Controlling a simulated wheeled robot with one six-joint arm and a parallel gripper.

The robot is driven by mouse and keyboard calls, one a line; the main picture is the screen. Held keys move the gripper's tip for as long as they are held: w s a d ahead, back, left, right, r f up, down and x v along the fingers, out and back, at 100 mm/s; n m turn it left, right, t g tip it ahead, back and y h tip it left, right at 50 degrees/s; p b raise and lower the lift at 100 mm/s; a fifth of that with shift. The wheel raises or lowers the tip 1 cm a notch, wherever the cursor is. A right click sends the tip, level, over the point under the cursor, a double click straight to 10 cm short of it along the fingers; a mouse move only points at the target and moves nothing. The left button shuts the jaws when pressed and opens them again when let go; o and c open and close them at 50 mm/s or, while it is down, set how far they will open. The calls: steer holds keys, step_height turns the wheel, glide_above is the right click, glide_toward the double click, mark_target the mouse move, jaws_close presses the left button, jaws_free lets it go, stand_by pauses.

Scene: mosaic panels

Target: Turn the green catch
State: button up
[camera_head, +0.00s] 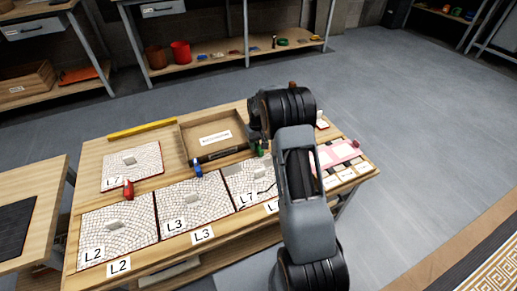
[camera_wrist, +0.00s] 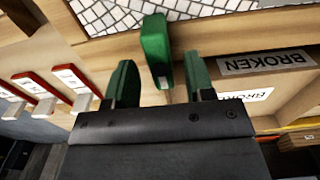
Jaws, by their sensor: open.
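The green catch (camera_wrist: 156,50) stands on the wooden table strip at the edge of a mosaic panel (camera_wrist: 170,8) in the wrist view. It is an upright green block, and it also shows as a small green shape beside my arm in the head view (camera_head: 261,150). My gripper (camera_wrist: 161,62) is open, with one greenish finger to the left of the catch and one to the right. The catch lies between or just beyond the fingertips. Contact with either finger cannot be made out. In the head view my arm hides most of the gripper.
A red catch (camera_head: 128,189) and a blue catch (camera_head: 197,168) stand by other mosaic panels to the left. A wooden tray (camera_head: 182,142) with a label lies behind. In the wrist view, red-edged pieces (camera_wrist: 38,88) lie left and "BROKEN" labels (camera_wrist: 268,61) right.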

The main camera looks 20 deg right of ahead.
steer(key=shift+f, duration=1.25)
steer(key=shift+c, duration=0.4)
jaws_close()
